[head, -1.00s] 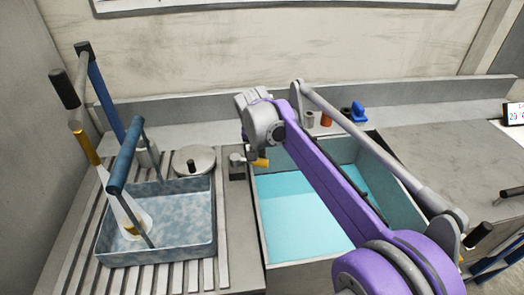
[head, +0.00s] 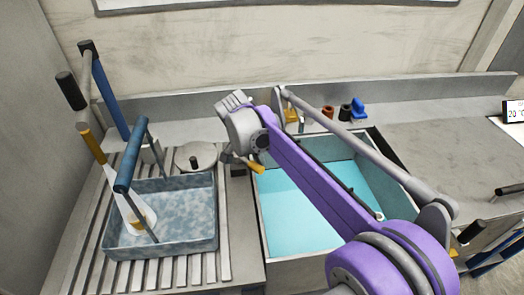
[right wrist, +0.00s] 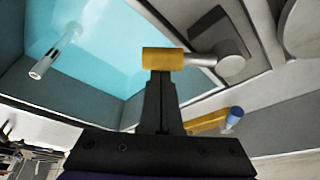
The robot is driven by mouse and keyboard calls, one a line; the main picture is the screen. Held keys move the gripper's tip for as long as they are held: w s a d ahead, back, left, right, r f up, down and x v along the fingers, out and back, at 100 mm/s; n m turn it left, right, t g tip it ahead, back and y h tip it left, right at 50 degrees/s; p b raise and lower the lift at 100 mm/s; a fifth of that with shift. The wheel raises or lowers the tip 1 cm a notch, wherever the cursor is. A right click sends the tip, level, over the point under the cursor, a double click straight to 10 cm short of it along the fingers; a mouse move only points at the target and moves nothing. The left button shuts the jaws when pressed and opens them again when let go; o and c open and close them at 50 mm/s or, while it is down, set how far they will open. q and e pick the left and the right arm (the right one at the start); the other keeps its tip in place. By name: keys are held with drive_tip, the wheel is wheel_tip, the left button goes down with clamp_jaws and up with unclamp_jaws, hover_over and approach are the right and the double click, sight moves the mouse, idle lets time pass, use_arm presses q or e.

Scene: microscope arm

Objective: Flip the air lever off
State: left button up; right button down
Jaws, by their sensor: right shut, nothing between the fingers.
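A small lever with a yellow grip (head: 256,167) and a grey stem sits at the back left corner of the sink; I take it as the air lever. In the right wrist view the yellow grip (right wrist: 163,58) lies across the tips of my right gripper (right wrist: 161,78), its grey stem running right to a round grey base (right wrist: 231,64). The fingers are shut, with nothing between them, and the tips are at or touching the grip; I cannot tell which. In the head view my right wrist hides the fingers. My left gripper is not in view.
A sink of turquoise water (head: 305,215) lies under my right arm. A blue-grey tray (head: 165,247) with a bottle stands on the slatted board at left. Small fittings, including a blue one (head: 359,107), line the back ledge. The counter at right (head: 440,150) is mostly clear.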

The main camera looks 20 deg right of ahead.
drive_tip(key=a+m, duration=0.1)
drive_tip(key=s+a+m+g+p, duration=0.1)
drive_tip(key=m, duration=0.1)
drive_tip(key=shift+r, duration=0.1)
drive_tip(key=a+m, duration=0.1)
drive_tip(key=a+m+g+p, duration=0.1)
drive_tip(key=m, duration=0.1)
drive_tip(key=shift+s+a+m, duration=0.2)
drive_tip(key=shift+s+m, duration=0.1)
drive_tip(key=shift+a+p, duration=0.3)
drive_tip(key=shift+a, duration=0.25)
drive_tip(key=d, duration=0.2)
drive_tip(key=d+p, duration=0.1)
drive_tip(key=d, duration=0.1)
drive_tip(key=shift+s+d+r, duration=0.1)
drive_tip(key=shift+s+r, duration=0.25)
drive_tip(key=shift+s, duration=0.05)
drive_tip(key=v, duration=1)
drive_tip(key=shift+a+f, duration=0.15)
drive_tip(key=shift+a, duration=0.15)
